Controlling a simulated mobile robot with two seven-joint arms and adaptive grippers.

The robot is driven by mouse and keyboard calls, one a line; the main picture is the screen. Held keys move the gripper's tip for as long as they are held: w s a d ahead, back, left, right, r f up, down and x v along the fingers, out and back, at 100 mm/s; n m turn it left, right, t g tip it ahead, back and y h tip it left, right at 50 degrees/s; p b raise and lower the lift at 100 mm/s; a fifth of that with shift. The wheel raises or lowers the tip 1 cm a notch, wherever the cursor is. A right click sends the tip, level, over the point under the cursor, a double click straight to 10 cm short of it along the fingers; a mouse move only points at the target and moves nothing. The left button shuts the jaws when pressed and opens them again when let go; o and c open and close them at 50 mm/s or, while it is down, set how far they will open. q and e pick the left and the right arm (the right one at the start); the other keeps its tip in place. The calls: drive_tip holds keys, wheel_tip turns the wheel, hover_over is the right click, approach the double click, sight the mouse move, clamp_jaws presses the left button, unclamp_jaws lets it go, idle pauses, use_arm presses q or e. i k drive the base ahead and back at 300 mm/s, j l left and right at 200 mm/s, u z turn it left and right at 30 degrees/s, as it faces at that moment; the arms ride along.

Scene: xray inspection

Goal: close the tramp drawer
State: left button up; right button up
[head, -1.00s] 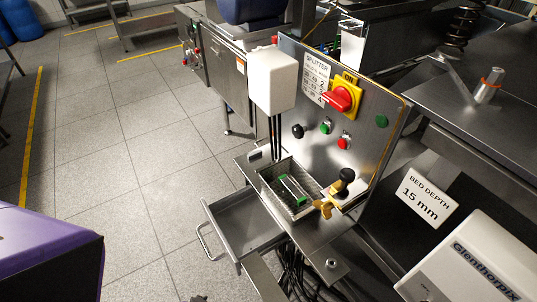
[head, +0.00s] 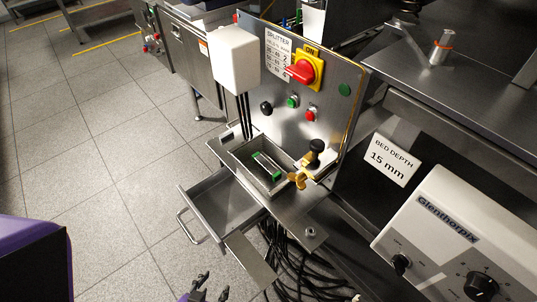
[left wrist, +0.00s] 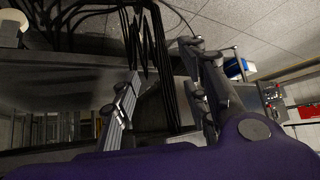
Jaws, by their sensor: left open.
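The tramp drawer (head: 228,203) is a grey metal drawer, pulled out to the left from under the steel ledge of the splitter panel. Its inside looks empty. A bar handle (head: 184,228) is on its front. My left gripper (head: 211,286) is at the bottom edge of the head view, below and apart from the drawer. Its two dark fingertips are spread with nothing between them. The left wrist view shows the open fingers (left wrist: 162,62) too, with dark cables beyond; I cannot make out the drawer there. My right gripper is not recognisable in either view.
A steel tray with a green item (head: 266,166) sits on the ledge above the drawer. A brass wing knob (head: 297,181) is beside it. Black cables (head: 290,262) hang below the ledge. The grey tiled floor (head: 110,180) left of the drawer is clear.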

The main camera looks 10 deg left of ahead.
sight(219, 201)
drive_tip(key=k+j+u, duration=0.15)
drive_tip(key=u, duration=0.2)
drive_tip(key=k+j+u, duration=0.1)
drive_tip(key=j+u, duration=0.3)
drive_tip(key=l, duration=0.1)
